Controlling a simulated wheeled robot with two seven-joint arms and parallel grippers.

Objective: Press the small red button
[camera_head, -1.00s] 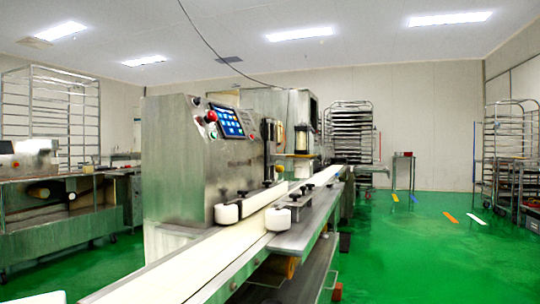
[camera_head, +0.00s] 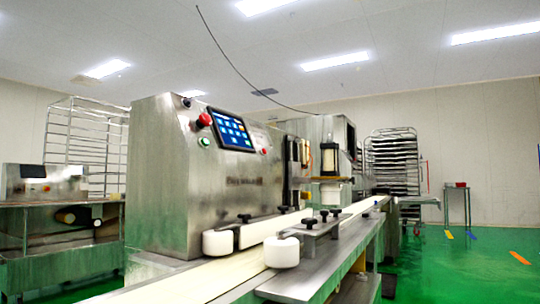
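The steel encrusting machine (camera_head: 160,190) stands at left centre, with a tilted blue touchscreen (camera_head: 231,130) on its upper face. A small red button (camera_head: 264,151) sits to the right of the screen, low on the panel. A larger red knob-like button (camera_head: 204,120) juts out at the screen's left edge. A green button (camera_head: 206,142) is just below that knob. Neither of my grippers is in view, and nothing is touching the panel.
A white conveyor belt (camera_head: 215,278) runs along the machine's front, with white rollers (camera_head: 282,252) and black knobs beside it. Another steel machine (camera_head: 45,240) stands at left. A tray rack (camera_head: 393,165) stands behind. Green floor (camera_head: 480,270) is open at right.

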